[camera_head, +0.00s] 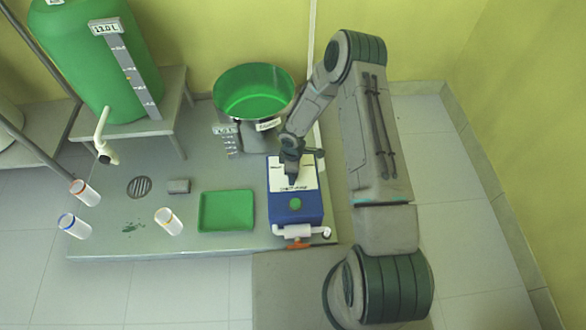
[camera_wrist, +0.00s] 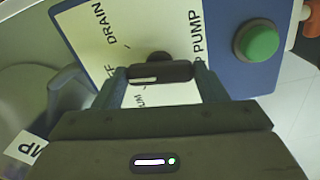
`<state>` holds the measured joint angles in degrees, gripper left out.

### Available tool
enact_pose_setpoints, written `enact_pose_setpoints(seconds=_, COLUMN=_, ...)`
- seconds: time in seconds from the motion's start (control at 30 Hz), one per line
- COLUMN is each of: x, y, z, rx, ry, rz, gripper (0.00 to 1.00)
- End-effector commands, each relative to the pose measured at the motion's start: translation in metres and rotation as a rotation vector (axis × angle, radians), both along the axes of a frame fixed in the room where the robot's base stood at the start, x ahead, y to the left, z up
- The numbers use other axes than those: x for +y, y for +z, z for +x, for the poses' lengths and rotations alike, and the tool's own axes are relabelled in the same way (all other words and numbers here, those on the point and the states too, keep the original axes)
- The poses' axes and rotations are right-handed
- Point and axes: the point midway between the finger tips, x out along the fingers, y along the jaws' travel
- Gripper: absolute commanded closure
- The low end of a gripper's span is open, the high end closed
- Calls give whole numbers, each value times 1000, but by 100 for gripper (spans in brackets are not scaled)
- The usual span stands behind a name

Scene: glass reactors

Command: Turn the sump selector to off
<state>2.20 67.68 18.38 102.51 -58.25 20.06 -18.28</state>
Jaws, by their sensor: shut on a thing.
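The sump selector is a dark bar knob (camera_wrist: 162,72) with a white mark on its left half in the wrist view. It sits on the white label plate (camera_wrist: 150,25) of a blue box (camera_head: 297,216). My gripper (camera_wrist: 161,78) is shut on the knob, one finger at each end of the bar. The mark points left, towards a label ending in "FF" that a finger partly hides. "DRAIN" reads above it, and letters ending in "UM" show below the bar. In the head view my gripper (camera_head: 291,181) reaches down to the plate and hides the knob.
A green button (camera_wrist: 257,41) is on the box near the knob; it also shows in the head view (camera_head: 295,203). A white pipe with an orange valve handle (camera_head: 297,245) runs along the box front. A green tray (camera_head: 226,211) and green funnel (camera_head: 253,92) stand close by.

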Motion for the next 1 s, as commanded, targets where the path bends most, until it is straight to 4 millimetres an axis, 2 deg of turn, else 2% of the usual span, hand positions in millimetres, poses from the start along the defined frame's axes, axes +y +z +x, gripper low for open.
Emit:
enact_pose_setpoints(seconds=0.4, x=0, y=1, z=0, rx=-1, ry=165, rz=0, gripper=57)
enact_pose_setpoints(seconds=0.87, x=0, y=0, z=1, rx=-1, ry=180, rz=0, gripper=57)
enact_pose_setpoints(seconds=0.9, x=0, y=0, z=1, rx=-1, ry=180, rz=0, gripper=32)
enact_pose_setpoints(seconds=0.97, x=0, y=0, z=1, rx=-1, ry=180, rz=0, gripper=15)
enact_pose_setpoints(seconds=1.0, x=0, y=0, z=0, rx=-1, ry=180, rz=0, gripper=13)
